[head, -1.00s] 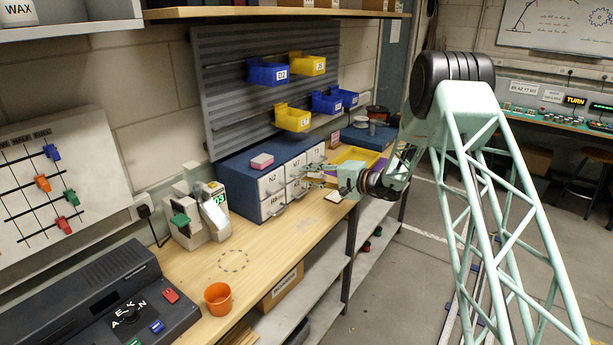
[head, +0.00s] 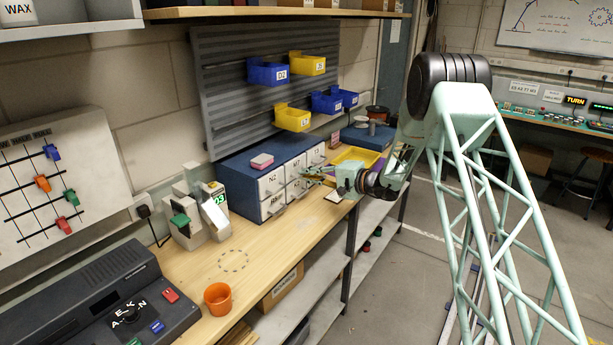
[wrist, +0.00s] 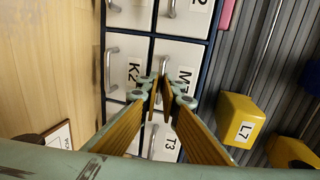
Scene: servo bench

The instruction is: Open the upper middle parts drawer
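A blue cabinet (head: 240,182) with several white-fronted drawers in two rows stands on the bench. The upper middle drawer, labelled M7 (head: 292,165), looks closed; it also shows in the wrist view (wrist: 186,54), where the picture is turned sideways. Its grey bar handle (wrist: 164,64) points toward the fingers. My gripper (wrist: 160,82) is in front of this drawer. Its two fingertips are close together at the handle, with a narrow gap between them. I cannot tell whether they press on the handle. In the head view, the fingers (head: 314,174) are small and partly lost against the drawer fronts.
Beside the M7 drawer are the T3 drawer (wrist: 163,143) and, below it, the K2 drawer (wrist: 128,68), with similar protruding handles. A pink block (head: 262,161) lies on the cabinet. A yellow tray (head: 355,157) is behind my gripper. The bench top (head: 285,225) in front is largely clear.

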